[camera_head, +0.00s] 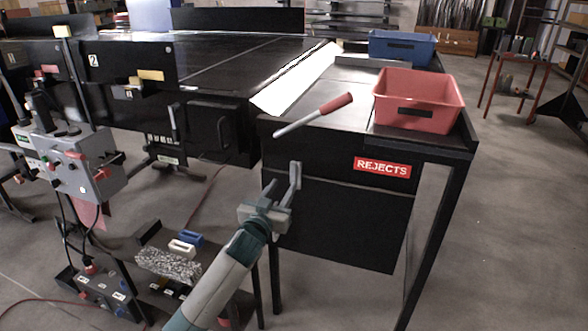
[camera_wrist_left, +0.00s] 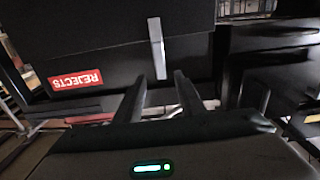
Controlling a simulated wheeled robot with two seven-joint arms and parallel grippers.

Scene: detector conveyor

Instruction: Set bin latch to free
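The black rejects bin (camera_head: 340,225) stands under the right end of the conveyor, with a red REJECTS label (camera_head: 382,167) on its front. The label appears upside down in the left wrist view (camera_wrist_left: 75,79). A grey lever with a red grip (camera_head: 331,105) slants up to the right above the bin front. I cannot tell for certain which part is the latch. My left gripper (camera_head: 283,182) is open in front of the bin's left side. In the left wrist view, a silver bar (camera_wrist_left: 156,45) shows beyond and between its spread fingers (camera_wrist_left: 158,88). My right gripper is out of view.
A red bin (camera_head: 418,99) and a blue bin (camera_head: 402,48) sit on the table top at right. A grey control box (camera_head: 68,165) stands at left. A low shelf with small blocks (camera_head: 168,263) is left of my left arm.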

